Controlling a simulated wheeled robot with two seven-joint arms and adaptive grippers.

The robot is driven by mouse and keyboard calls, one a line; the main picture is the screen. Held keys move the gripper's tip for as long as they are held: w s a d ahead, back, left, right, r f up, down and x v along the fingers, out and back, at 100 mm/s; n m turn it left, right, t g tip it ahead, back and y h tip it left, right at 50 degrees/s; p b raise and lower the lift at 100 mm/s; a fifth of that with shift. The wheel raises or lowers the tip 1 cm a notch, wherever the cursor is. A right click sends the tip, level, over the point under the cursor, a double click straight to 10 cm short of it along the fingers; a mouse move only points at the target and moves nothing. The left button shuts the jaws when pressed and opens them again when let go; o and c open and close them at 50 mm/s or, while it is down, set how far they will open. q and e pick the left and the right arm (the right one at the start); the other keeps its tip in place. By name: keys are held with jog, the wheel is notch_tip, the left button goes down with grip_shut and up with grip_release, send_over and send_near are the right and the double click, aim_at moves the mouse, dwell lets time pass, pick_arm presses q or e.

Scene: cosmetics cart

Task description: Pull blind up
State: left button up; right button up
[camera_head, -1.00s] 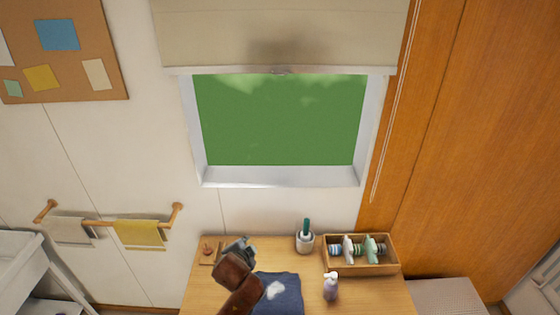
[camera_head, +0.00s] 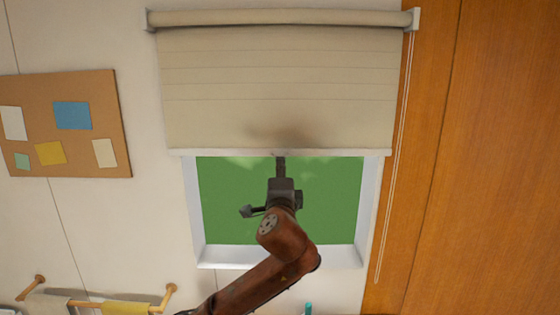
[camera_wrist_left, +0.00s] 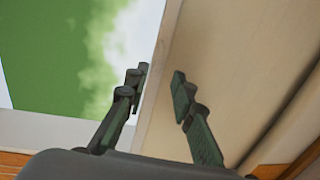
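The beige blind (camera_head: 275,80) hangs from a roller over the upper part of the window, and its pale bottom bar (camera_head: 220,153) lies level across the glass. My left gripper (camera_head: 280,158) is raised in front of the window with its tip at the middle of the bottom bar, hiding that part of it. In the left wrist view my left gripper (camera_wrist_left: 160,80) has its two fingers apart, one on each side of the blind's edge (camera_wrist_left: 165,60). I cannot tell whether they touch it. My right gripper is not in view.
A pull cord (camera_head: 392,170) hangs to the right of the window beside a wooden panel (camera_head: 480,160). A cork board (camera_head: 75,120) is on the left wall, with a towel rail (camera_head: 90,303) below it. The window sill (camera_head: 220,258) is clear.

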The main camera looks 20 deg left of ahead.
pick_arm(q)
jog(key=p+x, duration=0.1)
jog(key=x, duration=0.5)
jog(key=shift+w+a, duration=0.15)
jog(key=shift+c, duration=0.7)
grip_shut()
